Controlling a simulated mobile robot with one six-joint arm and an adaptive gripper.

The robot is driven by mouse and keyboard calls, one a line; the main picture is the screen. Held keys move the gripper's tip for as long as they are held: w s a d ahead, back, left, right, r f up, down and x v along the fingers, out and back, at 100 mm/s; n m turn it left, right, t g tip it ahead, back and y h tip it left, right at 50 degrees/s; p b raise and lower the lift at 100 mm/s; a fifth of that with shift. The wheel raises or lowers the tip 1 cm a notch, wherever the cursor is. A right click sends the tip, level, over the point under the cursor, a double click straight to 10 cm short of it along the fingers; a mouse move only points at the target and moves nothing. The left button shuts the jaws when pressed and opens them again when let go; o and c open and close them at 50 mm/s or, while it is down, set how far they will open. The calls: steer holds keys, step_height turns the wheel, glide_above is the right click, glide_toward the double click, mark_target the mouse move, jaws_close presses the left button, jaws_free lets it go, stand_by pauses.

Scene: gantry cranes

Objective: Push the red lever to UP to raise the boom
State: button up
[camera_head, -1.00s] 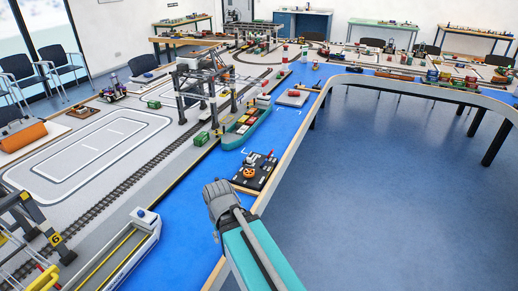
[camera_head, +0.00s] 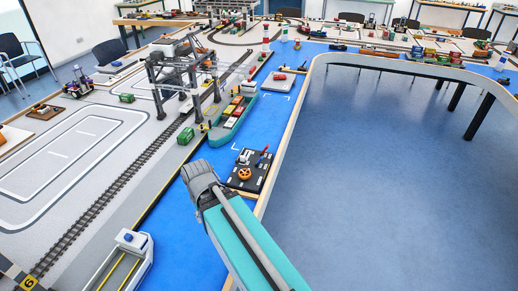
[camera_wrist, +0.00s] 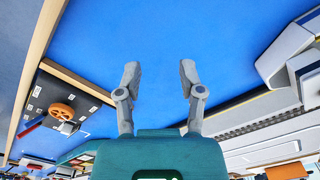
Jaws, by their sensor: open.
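A black control panel (camera_head: 240,187) lies on the blue surface near the table's inner edge, just beyond the end of my arm in the head view. It bears an orange handwheel (camera_head: 245,174), and a small red lever (camera_head: 264,151) stands at its far right side. In the wrist view the panel (camera_wrist: 88,107) is at the left, with the wheel (camera_wrist: 62,111) and what looks like the red lever (camera_wrist: 30,129). My gripper (camera_wrist: 159,75) is open and empty over bare blue surface, beside the panel and apart from it. The gantry crane (camera_head: 158,76) stands farther back on the left.
A teal ship (camera_head: 222,133) with containers lies beyond the panel. A pale vessel (camera_head: 146,256) is at the near left, beside the railway track (camera_head: 110,191). The wooden table edge (camera_head: 287,128) runs to the right of the panel, with open floor (camera_head: 400,180) beyond.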

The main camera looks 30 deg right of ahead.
steer(key=w+d+r+m+t+y+p, duration=0.1)
steer(key=w+d+m, duration=0.1)
steer(key=w+d, duration=0.4)
steer(key=w+d+r+m+t+y, duration=0.1)
steer(key=w+d+m, duration=0.2)
steer(key=d, duration=1.3)
steer(key=w+d+r+m+t+y+p, duration=0.1)
steer(key=w+d+r+m, duration=0.1)
steer(key=w+d, duration=0.7)
steer(key=shift+w+d+m+p, duration=0.15)
steer(key=shift+d+m+p, duration=0.1)
steer(key=shift+d, duration=0.25)
steer(key=shift+w+d+m+p, duration=0.15)
steer(key=shift+d+m, duration=0.1)
steer(key=shift+d, duration=0.25)
steer(key=m+t, duration=0.1)
steer(key=m, duration=0.1)
glide_toward(263, 153)
step_height(263, 153, up, 4)
steer(key=s+d, duration=0.1)
steer(key=d, duration=0.2)
steer(key=shift+s+r+y, duration=0.15)
steer(key=shift+y, duration=0.15)
steer(key=b+x, duration=1.1)
steer(key=x, duration=0.2)
steer(key=shift+w+a+f+b, duration=0.15)
steer(key=shift+w+f+b, duration=0.15)
steer(key=shift+b, duration=0.1)
